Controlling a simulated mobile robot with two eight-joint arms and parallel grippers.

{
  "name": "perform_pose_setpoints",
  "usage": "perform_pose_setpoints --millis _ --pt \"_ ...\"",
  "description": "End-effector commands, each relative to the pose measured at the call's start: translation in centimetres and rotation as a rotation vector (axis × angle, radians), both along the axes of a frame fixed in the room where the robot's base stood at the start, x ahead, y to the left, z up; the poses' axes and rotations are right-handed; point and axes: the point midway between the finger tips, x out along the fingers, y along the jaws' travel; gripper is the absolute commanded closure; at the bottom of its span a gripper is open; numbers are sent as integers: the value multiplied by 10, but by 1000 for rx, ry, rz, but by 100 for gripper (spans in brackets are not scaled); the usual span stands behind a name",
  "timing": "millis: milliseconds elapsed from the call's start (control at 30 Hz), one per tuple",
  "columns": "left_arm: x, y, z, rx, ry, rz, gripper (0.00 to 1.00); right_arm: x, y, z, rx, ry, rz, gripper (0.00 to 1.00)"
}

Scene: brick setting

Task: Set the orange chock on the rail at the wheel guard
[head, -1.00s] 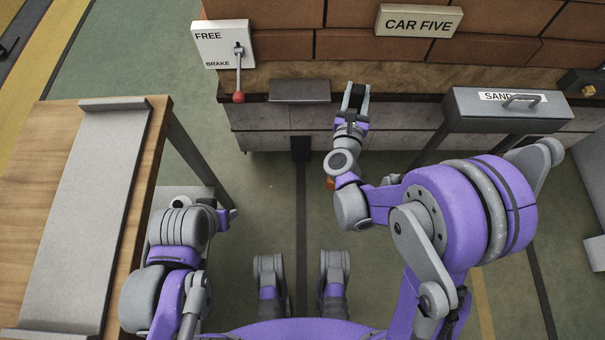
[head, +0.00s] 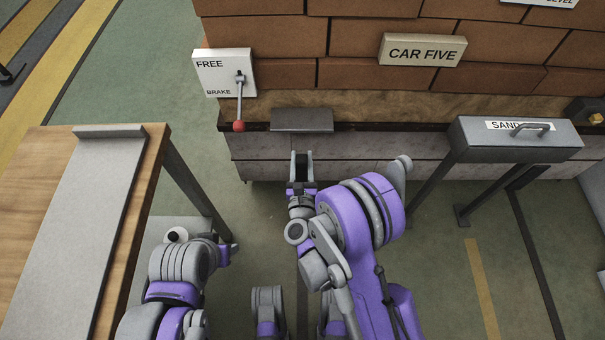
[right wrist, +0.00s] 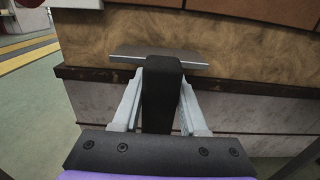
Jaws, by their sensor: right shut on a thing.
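My right gripper (head: 302,160) is shut on a black block (head: 301,172), in front of the car's low grey side. In the right wrist view the black block (right wrist: 162,95) stands between the two pale fingers (right wrist: 161,105). No orange shows on it from this side, so I cannot tell whether it belongs to the chock. The orange chock is not visible now. The dark rail (head: 302,297) on the floor shows only in a short piece; my right arm covers its far end, where the wheel guard cannot be made out. My left arm is folded at lower left, its gripper hidden.
A grey ledge (head: 302,119) juts from the car above my right gripper. A red-knobbed brake lever (head: 239,126) hangs to its left. The sand box (head: 520,139) stands at right, the wooden table (head: 35,200) at left. Open floor lies right of my arm.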

Motion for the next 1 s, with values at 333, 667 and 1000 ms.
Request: perform_pose_setpoints --millis 333,667,1000 --pt "-5 0 52 0 -17 0 50 35 -1 -11 -3 -5 -3 100" --pt "-6 0 83 0 -28 0 50 66 -2 -31 -1 -3 -4 100" --pt "-6 0 80 0 -27 0 50 88 -1 -44 -2 -2 -3 100"
